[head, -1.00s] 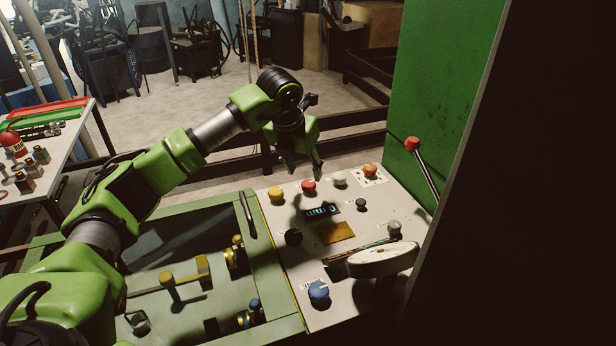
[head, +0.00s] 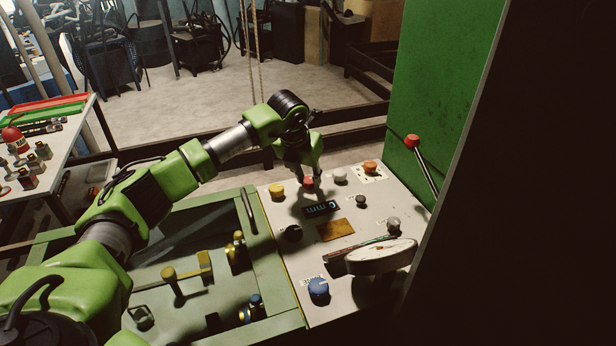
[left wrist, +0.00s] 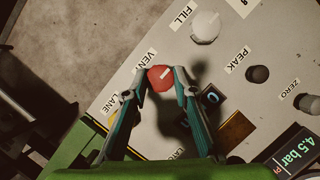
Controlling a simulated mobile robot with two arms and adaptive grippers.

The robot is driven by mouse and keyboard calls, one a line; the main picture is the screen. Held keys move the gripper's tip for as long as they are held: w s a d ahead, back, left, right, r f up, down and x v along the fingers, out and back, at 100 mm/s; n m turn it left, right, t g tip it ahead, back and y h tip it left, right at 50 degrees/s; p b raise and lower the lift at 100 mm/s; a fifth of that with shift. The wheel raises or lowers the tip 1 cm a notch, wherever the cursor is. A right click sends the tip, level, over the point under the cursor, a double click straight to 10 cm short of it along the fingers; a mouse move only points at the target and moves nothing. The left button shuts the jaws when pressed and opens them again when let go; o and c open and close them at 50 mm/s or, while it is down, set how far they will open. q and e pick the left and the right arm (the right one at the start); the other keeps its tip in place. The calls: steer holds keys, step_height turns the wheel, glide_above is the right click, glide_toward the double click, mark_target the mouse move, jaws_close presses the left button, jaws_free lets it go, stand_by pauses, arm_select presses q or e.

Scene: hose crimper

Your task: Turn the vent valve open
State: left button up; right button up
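The vent valve is a red knob (head: 308,183) on the sloped panel, also seen in the left wrist view (left wrist: 160,79) beside a "VENT" label. A pale pointer line on it points up and right there. My left gripper (head: 308,177) is just over the knob, pointing down. In the left wrist view its two fingertips (left wrist: 164,73) stand on either side of the knob, apart, with a small gap at the right. I cannot tell whether they reach down around it. My right gripper is not in view.
A yellow knob (head: 277,191), a white "FILL" knob (head: 340,177) and an orange knob (head: 370,167) flank it. A small display (left wrist: 292,155) reads 4.5 bar.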

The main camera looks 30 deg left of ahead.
arm_select(q)
steer(key=shift+f+m+b, duration=0.1)
steer(key=shift+m+b, duration=0.2)
steer(key=shift+m, duration=0.1)
steer(key=shift+a+m+h+b, duration=0.1)
steer(key=shift+m+h+b, duration=0.4)
steer(key=shift+m, duration=0.5)
steer(key=m+h, duration=0.1)
steer(key=m, duration=0.2)
steer(key=shift+w+a+g, duration=0.1)
steer(key=shift+g, duration=0.3)
steer(key=m+h, duration=0.1)
steer(key=m, duration=0.2)
steer(key=m+g+h, duration=0.1)
steer(key=m, duration=0.1)
steer(key=shift+w+m+b, duration=0.1)
steer(key=shift+m+b, duration=0.2)
steer(key=shift+m, duration=0.1)
steer(key=m+g, duration=0.1)
steer(key=m, duration=0.1)
steer(key=m+g, duration=0.1)
steer(key=m, duration=0.1)
steer(key=shift+w+a+m+h+b, duration=0.1)
steer(key=shift+m+h+b, duration=0.2)
steer(key=shift+b, duration=0.05)
steer(key=shift+m, duration=0.4)
steer(key=shift+m+g, duration=0.4)
steer(key=shift+m, duration=0.2)
